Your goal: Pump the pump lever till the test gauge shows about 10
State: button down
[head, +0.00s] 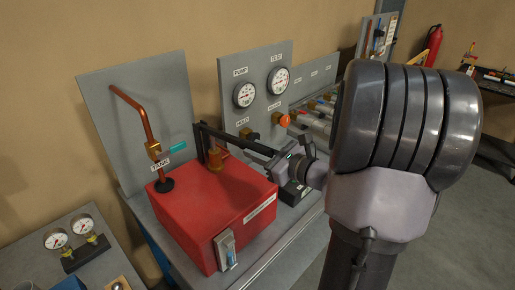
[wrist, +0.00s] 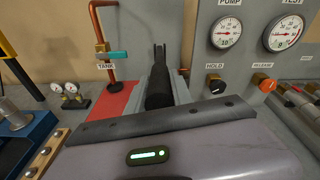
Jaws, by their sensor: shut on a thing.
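The black pump lever (head: 240,141) rises from a brass pivot on the red tank (head: 225,205) and slopes down to the right in the head view. My gripper (head: 283,159) is shut on its free end. The test gauge (head: 278,81) is on the grey panel, right of the pump gauge (head: 243,95). The test gauge also shows in the wrist view (wrist: 284,33), but its needle is too small to read surely.
Below the gauges are a black HOLD knob (wrist: 216,84) and an orange RELEASE knob (wrist: 264,83). A tank valve with a teal handle (head: 178,147) is on the copper pipe (head: 137,106). Two small gauges (head: 69,235) stand on the bench at left. Open floor lies at right.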

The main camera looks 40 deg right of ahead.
jog(key=c, duration=1.1)
grip_release()
jog(key=s+r, duration=0.1)
jog(key=s, duration=0.4)
jog(key=s+d+p, duration=0.1)
jog(key=s, duration=0.5)
jog(key=s+r, duration=0.1)
jog(key=s, duration=0.5)
jog(key=shift+s+d+r, duration=0.1)
jog(key=shift+d+r, duration=0.05)
jog(key=shift+r, duration=0.15)
